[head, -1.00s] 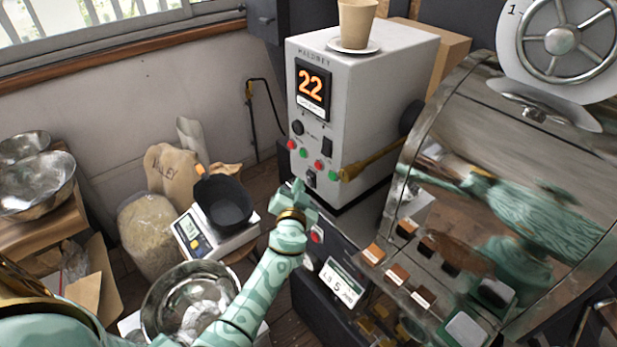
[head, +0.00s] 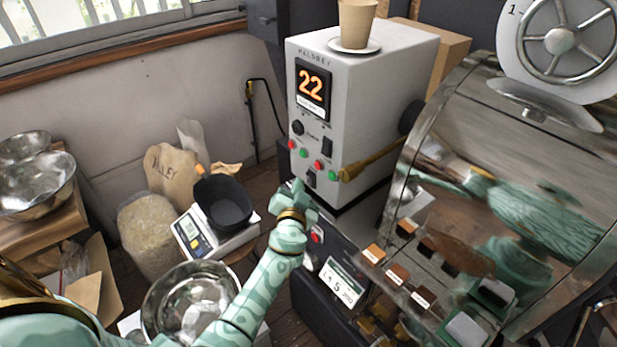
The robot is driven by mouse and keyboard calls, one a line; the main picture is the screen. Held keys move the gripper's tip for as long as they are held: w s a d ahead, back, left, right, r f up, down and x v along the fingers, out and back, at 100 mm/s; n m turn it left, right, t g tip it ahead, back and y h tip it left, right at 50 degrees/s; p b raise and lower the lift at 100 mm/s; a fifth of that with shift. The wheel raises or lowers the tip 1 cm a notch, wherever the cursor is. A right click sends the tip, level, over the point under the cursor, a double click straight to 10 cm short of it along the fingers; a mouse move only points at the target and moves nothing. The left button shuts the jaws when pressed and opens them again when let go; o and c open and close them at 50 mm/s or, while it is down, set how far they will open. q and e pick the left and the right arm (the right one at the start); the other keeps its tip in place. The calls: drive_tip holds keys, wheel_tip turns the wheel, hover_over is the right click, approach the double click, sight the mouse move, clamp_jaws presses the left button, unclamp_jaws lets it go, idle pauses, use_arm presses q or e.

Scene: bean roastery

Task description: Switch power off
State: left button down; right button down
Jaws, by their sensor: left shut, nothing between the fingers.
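A white control box (head: 365,95) stands at the upper middle, with an orange display (head: 311,86) reading 22. My left gripper (head: 297,190) is shut and empty, just below and left of this low switch. I cannot tell whether its tips touch the panel. A red button (head: 317,235) shows on a dark panel below the gripper. My right gripper is not in view.
A brass handle (head: 372,164) sticks out right of the buttons. A paper cup (head: 356,22) stands on a saucer atop the box. The shiny roaster drum (head: 520,150) fills the right. A scale (head: 190,235) with a black bowl (head: 223,203) and a steel bowl (head: 165,300) lie left.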

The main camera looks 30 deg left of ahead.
use_arm(q)
drive_tip(key=shift+w, duration=0.1)
drive_tip(key=shift+w+d+r, duration=0.1)
drive_tip(key=shift+w+d, duration=0.1)
drive_tip(key=shift+w, duration=0.05)
drive_tip(key=shift+w+d+b, duration=0.1)
drive_tip(key=shift+w+b, duration=0.2)
drive_tip(key=shift+b, duration=0.1)
idle(0.6)
drive_tip(key=shift+s, duration=0.15)
drive_tip(key=shift+s+a, duration=0.3)
drive_tip(key=shift+s, duration=0.3)
drive_tip(key=shift+s+a+f, duration=0.1)
drive_tip(key=shift+s+a, duration=0.2)
drive_tip(key=shift+s, duration=0.45)
drive_tip(key=shift+s+a+f, duration=0.15)
drive_tip(key=shift+s+a, duration=0.2)
drive_tip(key=shift+s, duration=0.45)
drive_tip(key=shift+s+a+f, duration=0.1)
drive_tip(key=shift+s+a, duration=0.2)
drive_tip(key=shift+s, duration=0.45)
